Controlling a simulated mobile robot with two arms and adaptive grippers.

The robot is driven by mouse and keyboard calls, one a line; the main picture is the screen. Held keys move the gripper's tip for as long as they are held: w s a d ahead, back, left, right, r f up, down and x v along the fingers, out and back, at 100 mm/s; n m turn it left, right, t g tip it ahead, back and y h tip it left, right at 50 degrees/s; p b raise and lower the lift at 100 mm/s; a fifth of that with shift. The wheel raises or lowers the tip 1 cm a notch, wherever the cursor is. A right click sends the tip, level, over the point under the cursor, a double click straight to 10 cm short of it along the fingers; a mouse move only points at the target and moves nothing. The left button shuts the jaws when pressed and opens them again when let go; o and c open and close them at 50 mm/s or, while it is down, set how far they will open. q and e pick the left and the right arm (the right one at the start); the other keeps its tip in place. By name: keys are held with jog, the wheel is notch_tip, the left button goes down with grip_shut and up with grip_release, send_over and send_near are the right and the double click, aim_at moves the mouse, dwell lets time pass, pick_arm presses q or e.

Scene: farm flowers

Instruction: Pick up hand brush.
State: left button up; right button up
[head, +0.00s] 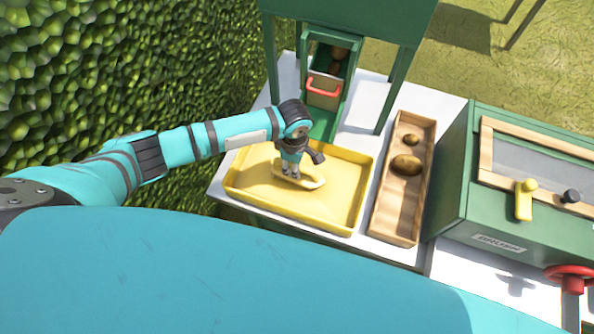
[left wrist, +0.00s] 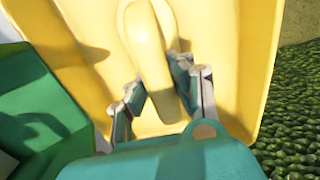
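The hand brush (head: 313,182) is pale yellow and lies flat in the yellow tray (head: 345,207) on the white table. My left gripper (head: 290,173) points down over the brush from above. In the left wrist view, the brush (left wrist: 148,40) runs up the middle of the picture. The left gripper's fingers (left wrist: 161,80) are apart, one on each side of the brush's narrower near part. They do not look closed on it; whether either finger touches it I cannot tell. My right gripper is not in view.
A wooden trough (head: 397,215) with brown lumps stands right of the tray. A green box (head: 460,190) stands further right. A green stand with a red-handled drawer (head: 323,90) is behind the tray. A leafy hedge (head: 100,75) is at the left.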

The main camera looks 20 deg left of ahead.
pick_arm(q)
grip_shut()
jog(key=shift+r, duration=0.1)
notch_tip(320, 180, up, 10)
jog(key=shift+f+b, duration=0.1)
jog(key=shift+b, duration=0.3)
dwell(0.3)
dwell(0.4)
